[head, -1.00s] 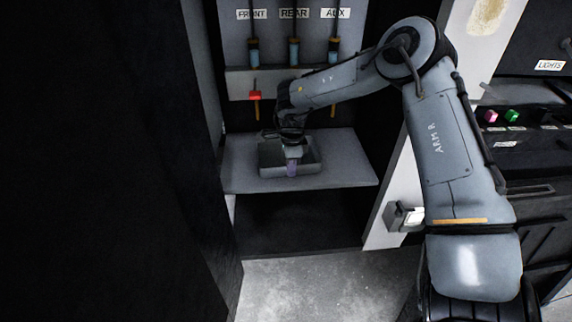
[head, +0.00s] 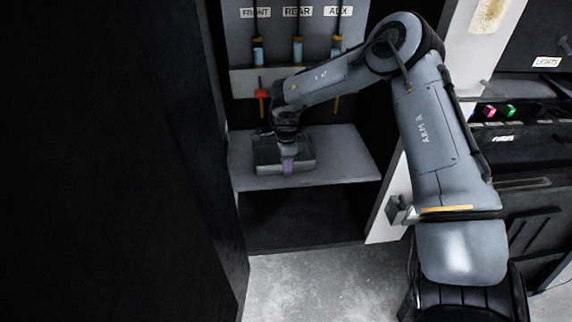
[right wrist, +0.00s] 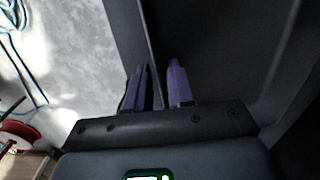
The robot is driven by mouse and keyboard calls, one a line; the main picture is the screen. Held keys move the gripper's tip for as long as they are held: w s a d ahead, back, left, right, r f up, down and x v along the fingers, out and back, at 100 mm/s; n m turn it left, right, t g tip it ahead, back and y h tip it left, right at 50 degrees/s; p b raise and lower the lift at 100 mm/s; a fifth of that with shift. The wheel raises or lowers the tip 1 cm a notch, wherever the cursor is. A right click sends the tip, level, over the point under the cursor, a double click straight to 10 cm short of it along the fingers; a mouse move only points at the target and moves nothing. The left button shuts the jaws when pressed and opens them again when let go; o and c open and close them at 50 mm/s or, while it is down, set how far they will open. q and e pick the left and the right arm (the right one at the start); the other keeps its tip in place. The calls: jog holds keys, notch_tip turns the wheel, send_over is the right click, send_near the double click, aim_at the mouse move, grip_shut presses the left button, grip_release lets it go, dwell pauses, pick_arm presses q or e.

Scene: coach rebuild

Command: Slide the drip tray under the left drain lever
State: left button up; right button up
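The grey drip tray (head: 268,165) sits on the light grey shelf (head: 345,160), its left part below and in front of the left drain lever in the head view. That lever has a red piece (head: 261,94) and a yellowish stem hanging under the pale ledge. My right gripper (head: 287,166) is at the tray's front wall, its purple fingers pointing down. In the right wrist view the fingers (right wrist: 158,88) stand close on both sides of the tray's thin wall (right wrist: 146,45). My forearm and wrist hide part of the tray's back. My left gripper is out of view.
Another yellowish stem (head: 336,105) hangs further right. A dark wall (head: 110,170) bounds the left. The shelf right of the tray is clear.

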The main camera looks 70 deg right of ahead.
jog(key=shift+o, duration=1.1)
jog(key=shift+r, duration=0.1)
notch_tip(320, 180, up, 9)
jog(key=p, duration=0.4)
jog(key=shift+r, duration=0.2)
jog(key=shift+r+p, duration=0.35)
jog(key=shift+r, duration=0.25)
